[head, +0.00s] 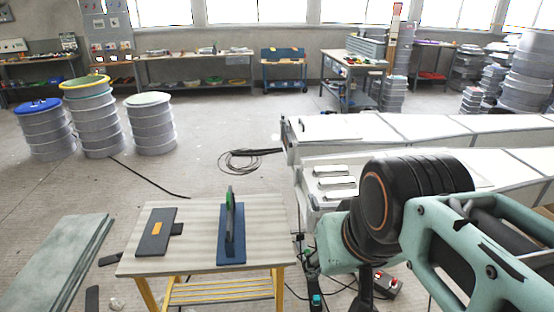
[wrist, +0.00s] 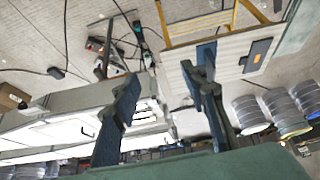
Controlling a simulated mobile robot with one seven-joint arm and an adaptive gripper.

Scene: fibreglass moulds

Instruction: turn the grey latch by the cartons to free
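My gripper (wrist: 165,80) shows in the wrist view with two dark blue fingers spread wide and nothing between them. In the head view my arm reaches in from the right, and I cannot make out the gripper. On the small table (head: 190,212) lies a dark grey plate (head: 155,232) with an orange patch. Beside it a blue plate (head: 232,252) carries an upright dark and green piece (head: 230,212). I cannot tell whether either is the latch. A brown box, perhaps a carton (wrist: 12,97), is at the left edge of the wrist view; no grey latch is clear beside it.
Long white moulds (head: 400,128) fill the right. Cables and a red-buttoned box (head: 387,284) lie on the floor between table and moulds. Grey-green sheets (head: 60,262) lie at left. Several drums (head: 152,125) stand behind. Open floor lies beyond the table.

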